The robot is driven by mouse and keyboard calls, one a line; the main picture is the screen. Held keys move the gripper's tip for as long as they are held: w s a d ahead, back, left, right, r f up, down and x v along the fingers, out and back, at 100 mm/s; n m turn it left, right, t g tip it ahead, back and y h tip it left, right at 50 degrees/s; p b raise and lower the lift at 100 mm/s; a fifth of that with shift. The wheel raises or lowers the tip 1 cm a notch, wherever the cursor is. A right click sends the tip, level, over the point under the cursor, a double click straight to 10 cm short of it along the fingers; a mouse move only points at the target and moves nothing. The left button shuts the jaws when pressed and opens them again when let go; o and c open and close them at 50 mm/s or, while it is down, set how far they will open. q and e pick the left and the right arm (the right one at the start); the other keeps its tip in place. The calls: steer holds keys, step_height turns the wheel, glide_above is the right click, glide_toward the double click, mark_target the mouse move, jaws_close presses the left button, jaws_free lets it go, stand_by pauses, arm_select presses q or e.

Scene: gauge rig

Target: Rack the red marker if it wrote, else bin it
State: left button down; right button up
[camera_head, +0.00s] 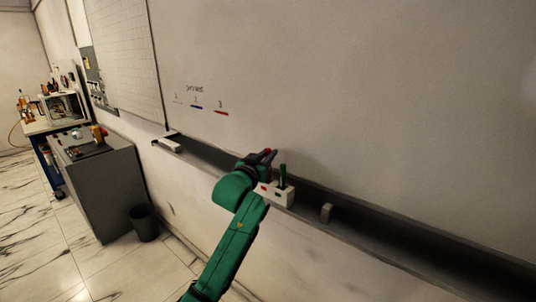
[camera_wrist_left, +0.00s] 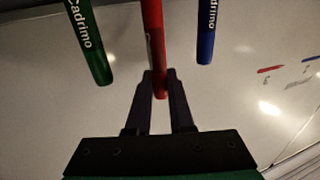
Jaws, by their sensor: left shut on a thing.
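My left gripper (camera_head: 266,160) is at the marker rack, and its fingers are shut on the red marker (camera_wrist_left: 153,45). The green marker (camera_head: 283,176) stands upright in the white rack (camera_head: 283,198) on the board's ledge. In the left wrist view the green marker (camera_wrist_left: 90,45) is left of the red one and the blue marker (camera_wrist_left: 206,35) is right of it. I cannot tell whether the red marker is still seated in the rack. The whiteboard carries a red stroke (camera_head: 221,113) and a blue stroke (camera_head: 196,107) under a pen-test heading. My right gripper is out of view.
A dark bin (camera_head: 144,222) stands on the floor by a grey cabinet (camera_head: 110,185). A small block (camera_head: 326,212) lies on the ledge (camera_head: 400,247) right of the rack. A whitish object (camera_head: 167,145) lies at the ledge's left end.

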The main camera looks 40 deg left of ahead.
arm_select(q)
steer(key=shift+f, duration=0.4)
steer(key=shift+c, duration=0.8)
jaws_free()
step_height(320, 180, up, 10)
steer(key=p, duration=0.9)
steer(key=shift+r, duration=0.2)
steer(key=shift+f, duration=0.1)
steer(key=shift+f, duration=0.1)
